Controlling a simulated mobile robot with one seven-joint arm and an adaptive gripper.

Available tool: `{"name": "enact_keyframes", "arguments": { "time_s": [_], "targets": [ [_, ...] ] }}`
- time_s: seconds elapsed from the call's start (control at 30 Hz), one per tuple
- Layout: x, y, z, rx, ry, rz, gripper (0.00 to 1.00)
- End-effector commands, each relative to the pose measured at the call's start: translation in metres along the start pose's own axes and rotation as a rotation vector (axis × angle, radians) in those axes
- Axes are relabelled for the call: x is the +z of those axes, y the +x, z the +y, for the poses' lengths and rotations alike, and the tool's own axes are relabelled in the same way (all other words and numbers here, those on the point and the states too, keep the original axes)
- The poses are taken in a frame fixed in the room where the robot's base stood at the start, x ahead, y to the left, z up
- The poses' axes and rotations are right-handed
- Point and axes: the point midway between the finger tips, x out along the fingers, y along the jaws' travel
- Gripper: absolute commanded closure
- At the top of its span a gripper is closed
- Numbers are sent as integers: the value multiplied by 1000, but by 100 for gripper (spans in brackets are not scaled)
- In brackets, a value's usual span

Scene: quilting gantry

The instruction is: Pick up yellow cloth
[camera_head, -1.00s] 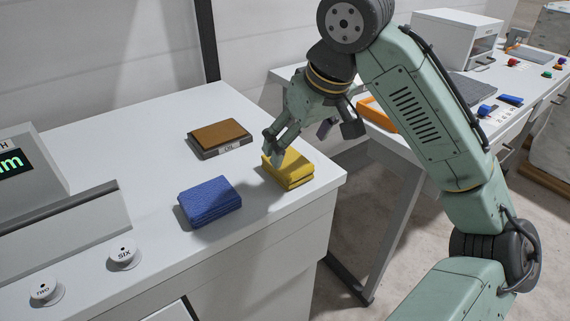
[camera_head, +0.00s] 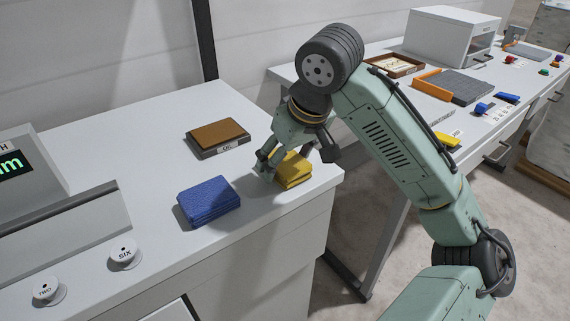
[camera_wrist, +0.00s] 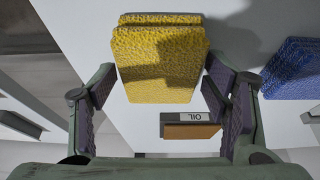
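The yellow cloth (camera_head: 293,171) is a folded stack near the right end of the white counter. My gripper (camera_head: 268,170) is low over the counter at the cloth, with one finger on the cloth's left side; the other is partly hidden behind it. In the wrist view the yellow cloth (camera_wrist: 158,62) lies ahead, between the lines of the two spread fingers of my gripper (camera_wrist: 165,105). The fingers are open and hold nothing. I cannot tell whether they touch the cloth.
A folded blue cloth (camera_head: 209,201) lies left of the yellow one; it also shows in the wrist view (camera_wrist: 294,70). A brown-topped block labelled OIL (camera_head: 217,138) sits behind. Two round knobs marked SIX (camera_head: 124,254) and TWO (camera_head: 48,290) are at front left. A second bench (camera_head: 400,97) stands right.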

Motion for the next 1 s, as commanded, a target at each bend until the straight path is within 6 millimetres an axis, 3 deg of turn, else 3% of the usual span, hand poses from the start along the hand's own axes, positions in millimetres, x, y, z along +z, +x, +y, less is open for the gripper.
{"name": "enact_keyframes", "arguments": {
  "time_s": [0.43,0.77,1.0],
  "targets": [
    [0,0,0,0,0,0,62],
    [-2,-3,0,0,-1,0,62],
    [-11,-25,0,1,-1,2,62]
  ]
}}
